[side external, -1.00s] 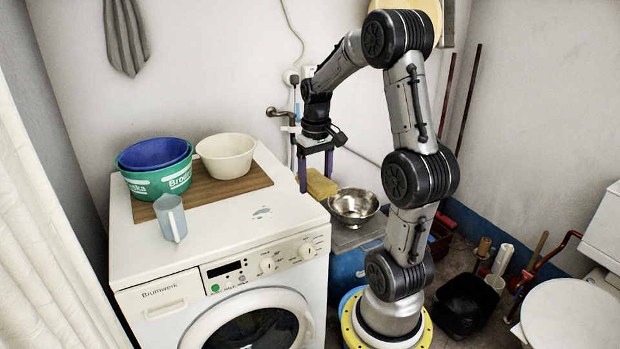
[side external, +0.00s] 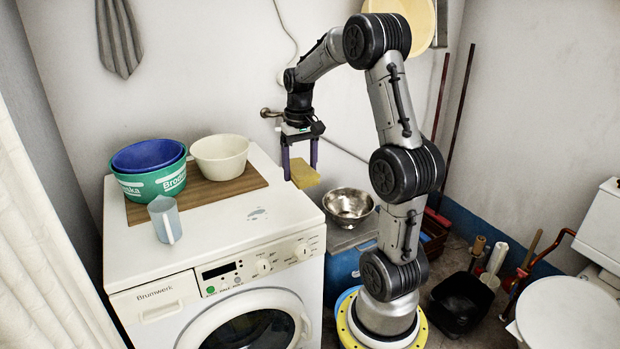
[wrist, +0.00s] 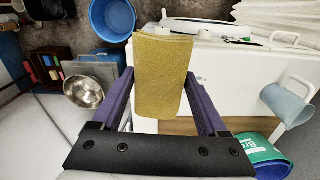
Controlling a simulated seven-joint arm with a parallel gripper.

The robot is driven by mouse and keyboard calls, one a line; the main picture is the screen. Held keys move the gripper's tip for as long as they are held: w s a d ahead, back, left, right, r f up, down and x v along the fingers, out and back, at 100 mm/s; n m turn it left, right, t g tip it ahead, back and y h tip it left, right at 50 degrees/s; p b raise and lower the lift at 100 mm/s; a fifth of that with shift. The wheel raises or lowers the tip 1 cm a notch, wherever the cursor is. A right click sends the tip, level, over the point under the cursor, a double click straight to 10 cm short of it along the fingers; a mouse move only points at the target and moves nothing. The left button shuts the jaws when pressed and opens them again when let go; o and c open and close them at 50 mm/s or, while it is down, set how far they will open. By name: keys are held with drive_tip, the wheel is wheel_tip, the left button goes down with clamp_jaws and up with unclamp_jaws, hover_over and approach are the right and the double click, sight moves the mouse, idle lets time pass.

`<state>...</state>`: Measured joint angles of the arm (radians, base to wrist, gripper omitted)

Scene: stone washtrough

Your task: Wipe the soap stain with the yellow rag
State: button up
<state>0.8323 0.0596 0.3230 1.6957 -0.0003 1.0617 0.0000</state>
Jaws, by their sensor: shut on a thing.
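The yellow rag (side external: 304,175) is held between the purple fingers of my gripper (side external: 300,172). It is in the air near the right edge of the washing machine top. In the wrist view the rag (wrist: 162,75) is a folded, flat block gripped between both fingers (wrist: 160,88). The soap stain (side external: 257,213) is a small pale blue-grey patch on the white top of the washing machine (side external: 225,225), left of and nearer the camera than the rag. I cannot clearly make out the stain in the wrist view.
A wooden board (side external: 230,187) holds a green tub (side external: 155,183) with a blue bowl, and a cream bowl (side external: 220,156). A light-blue jug (side external: 163,220) stands left of the stain. A metal bowl (side external: 348,207) sits right of the machine. The top around the stain is clear.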

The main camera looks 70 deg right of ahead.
drive_tip(key=w+f, duration=0.2)
drive_tip(key=w, duration=0.9)
drive_tip(key=n, duration=0.2)
hover_over(240, 218)
wheel_tip(240, 218, down, 5)
drive_tip(key=shift+s+a+f, duration=0.1)
drive_tip(key=shift+a+f, duration=0.05)
drive_tip(key=shift+f, duration=3.4)
drive_tip(key=shift+s+d+f, duration=0.25)
drive_tip(key=shift+s+d, duration=0.25)
drive_tip(key=shift+d, duration=0.05)
drive_tip(key=shift+s+d, duration=2.1)
drive_tip(key=shift+s, duration=0.05)
drive_tip(key=shift+w+a, duration=2.7)
drive_tip(key=shift+w, duration=0.05)
drive_tip(key=shift+s+d, duration=2.8)
drive_tip(key=shift+s, duration=0.05)
drive_tip(key=shift+w+a, duration=2.7)
drive_tip(key=shift+w, duration=0.05)
wheel_tip(240, 218, up, 8)
